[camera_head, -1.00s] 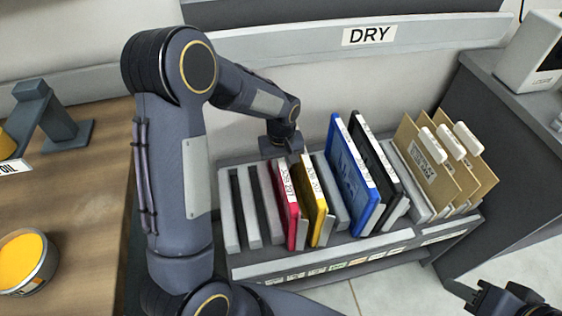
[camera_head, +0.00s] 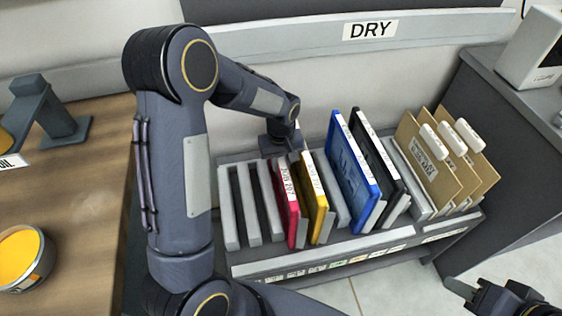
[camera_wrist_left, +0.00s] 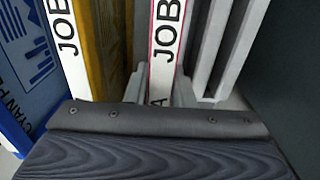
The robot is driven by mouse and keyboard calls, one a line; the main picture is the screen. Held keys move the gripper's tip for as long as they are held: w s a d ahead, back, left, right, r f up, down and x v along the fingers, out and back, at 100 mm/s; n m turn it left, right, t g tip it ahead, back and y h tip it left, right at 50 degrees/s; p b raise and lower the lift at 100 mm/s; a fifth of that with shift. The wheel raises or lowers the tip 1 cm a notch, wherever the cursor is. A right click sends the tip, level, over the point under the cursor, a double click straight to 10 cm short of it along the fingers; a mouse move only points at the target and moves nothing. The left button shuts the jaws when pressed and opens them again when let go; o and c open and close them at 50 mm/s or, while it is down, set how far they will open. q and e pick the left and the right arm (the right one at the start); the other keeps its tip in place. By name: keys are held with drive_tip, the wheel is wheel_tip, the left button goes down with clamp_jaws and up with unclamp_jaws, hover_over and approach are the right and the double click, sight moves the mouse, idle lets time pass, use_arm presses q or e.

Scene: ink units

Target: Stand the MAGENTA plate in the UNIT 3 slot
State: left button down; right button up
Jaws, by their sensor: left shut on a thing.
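The magenta plate (camera_head: 291,222) stands upright in the grey slotted rack (camera_head: 345,247), just left of the yellow plate (camera_head: 318,215). Its white label edge with "JOB" text shows in the left wrist view (camera_wrist_left: 165,45). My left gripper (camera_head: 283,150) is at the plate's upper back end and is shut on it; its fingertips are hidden. Slot labels run along the rack's front, too small to read, so I cannot tell which one is UNIT 3. My right gripper (camera_head: 475,292) is at the bottom right, away from the rack; its jaw opening is unclear.
A blue plate (camera_head: 350,175) and a black plate (camera_head: 378,160) stand to the right of the yellow one. Brown card folders (camera_head: 425,165) fill the rack's right end. Empty slots lie left of the magenta plate. A wooden bench (camera_head: 75,220) is at the left.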

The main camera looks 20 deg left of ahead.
use_arm(q)
drive_tip(key=c, duration=1.2)
unclamp_jaws()
drive_tip(key=shift+f, duration=0.1)
drive_tip(key=shift+o, duration=0.2)
wheel_tip(320, 180, up, 8)
drive_tip(key=shift+f+p, duration=0.1)
drive_tip(key=shift+p, duration=0.25)
wheel_tip(320, 180, up, 5)
drive_tip(key=p, duration=0.4)
